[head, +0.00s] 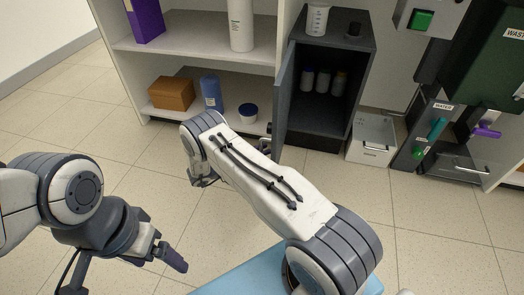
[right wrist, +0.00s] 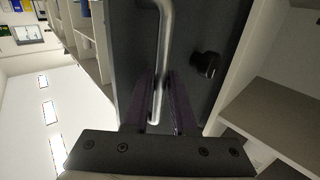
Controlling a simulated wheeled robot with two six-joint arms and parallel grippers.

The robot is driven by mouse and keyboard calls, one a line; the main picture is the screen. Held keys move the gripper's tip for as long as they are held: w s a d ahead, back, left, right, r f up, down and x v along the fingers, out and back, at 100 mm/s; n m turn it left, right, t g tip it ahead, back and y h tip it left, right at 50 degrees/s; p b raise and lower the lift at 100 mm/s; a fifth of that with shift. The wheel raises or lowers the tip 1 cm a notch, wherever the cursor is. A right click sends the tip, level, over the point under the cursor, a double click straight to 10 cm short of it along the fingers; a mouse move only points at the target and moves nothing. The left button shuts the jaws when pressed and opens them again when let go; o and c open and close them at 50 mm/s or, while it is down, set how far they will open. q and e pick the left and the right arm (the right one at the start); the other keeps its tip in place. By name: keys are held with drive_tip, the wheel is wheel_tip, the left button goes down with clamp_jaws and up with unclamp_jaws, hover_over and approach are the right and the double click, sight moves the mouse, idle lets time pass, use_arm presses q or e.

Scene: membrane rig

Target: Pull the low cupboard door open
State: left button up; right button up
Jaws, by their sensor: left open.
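The low dark grey cupboard (head: 326,105) stands with its door (head: 287,108) swung open toward the left, and its inside shows. In the right wrist view, the door's outer face (right wrist: 200,30) carries a long silver bar handle (right wrist: 167,40) and a black knob (right wrist: 207,64). My right gripper (right wrist: 161,85) has its purple fingers on either side of the bar and looks shut on it. In the head view my right arm mostly hides that gripper. My left gripper (head: 168,254) is open and empty over the floor, well away from the cupboard.
Several bottles (head: 322,80) stand inside the cupboard, and a beaker (head: 317,18) stands on top. A white shelf unit (head: 195,55) with a brown box (head: 171,93) and a blue bottle (head: 211,93) is left of the door. A pale box (head: 372,139) sits right. The floor in front is clear.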

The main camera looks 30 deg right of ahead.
drive_tip(key=shift+o, duration=0.9)
drive_tip(key=a+p, duration=0.2)
drive_tip(key=a, duration=0.8)
drive_tip(key=shift+w+a, duration=0.25)
